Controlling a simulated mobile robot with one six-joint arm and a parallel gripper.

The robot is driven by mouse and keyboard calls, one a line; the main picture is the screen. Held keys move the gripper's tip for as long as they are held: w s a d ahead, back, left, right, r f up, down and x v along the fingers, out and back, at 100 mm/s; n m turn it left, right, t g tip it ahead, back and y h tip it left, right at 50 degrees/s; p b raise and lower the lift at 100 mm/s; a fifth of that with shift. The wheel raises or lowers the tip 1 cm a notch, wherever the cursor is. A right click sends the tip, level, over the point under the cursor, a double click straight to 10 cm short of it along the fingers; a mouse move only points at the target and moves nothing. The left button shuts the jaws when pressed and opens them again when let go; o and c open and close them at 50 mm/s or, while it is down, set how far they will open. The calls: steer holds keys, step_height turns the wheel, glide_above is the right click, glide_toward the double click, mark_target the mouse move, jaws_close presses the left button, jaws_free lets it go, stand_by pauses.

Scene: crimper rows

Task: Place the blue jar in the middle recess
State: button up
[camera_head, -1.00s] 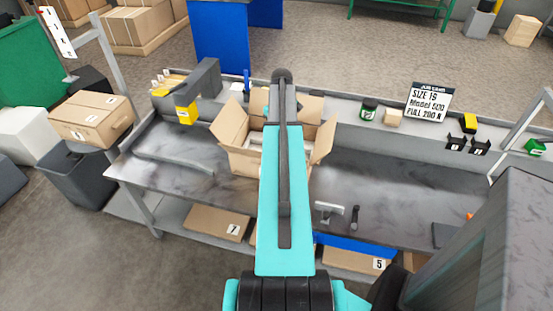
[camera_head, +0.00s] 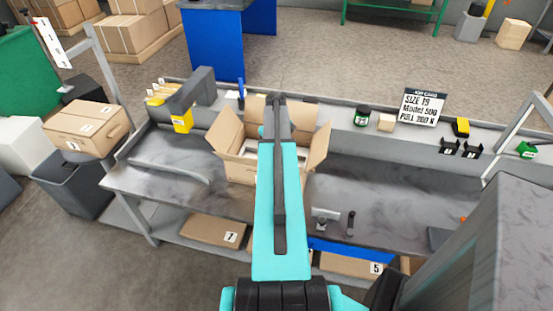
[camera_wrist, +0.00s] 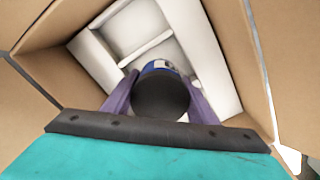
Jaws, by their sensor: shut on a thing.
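The blue jar (camera_wrist: 160,66) shows in the wrist view with a dark round lid facing the camera and a blue band with a pale label at its far edge. My gripper (camera_wrist: 157,92) is shut on it, one purple-grey finger on each side. The jar is over the inside of an open cardboard box (camera_head: 231,166). White dividers (camera_wrist: 139,48) in the box form recesses below the jar. The jar covers part of them, and I cannot tell whether it touches the bottom. In the head view my arm hides the gripper and the jar.
The box flaps (camera_head: 317,146) stand spread around the opening. On the grey bench (camera_head: 370,200), a green jar (camera_head: 362,115), a sign (camera_head: 423,106) and a yellow-and-grey machine (camera_head: 183,119) stand near the back. Small tools (camera_head: 325,218) lie at the front. The bench right of the box is mostly clear.

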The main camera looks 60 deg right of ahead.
steer(key=shift+f, duration=0.2)
steer(key=shift+f, duration=0.1)
steer(key=shift+f+p, duration=0.35)
steer(key=shift+f, duration=1.4)
steer(key=shift+f, duration=0.15)
steer(key=o, duration=1.5)
steer(key=shift+c, duration=0.2)
steer(key=shift+r, duration=0.2)
steer(key=shift+r+b, duration=1.1)
steer(key=shift+r, duration=4.85)
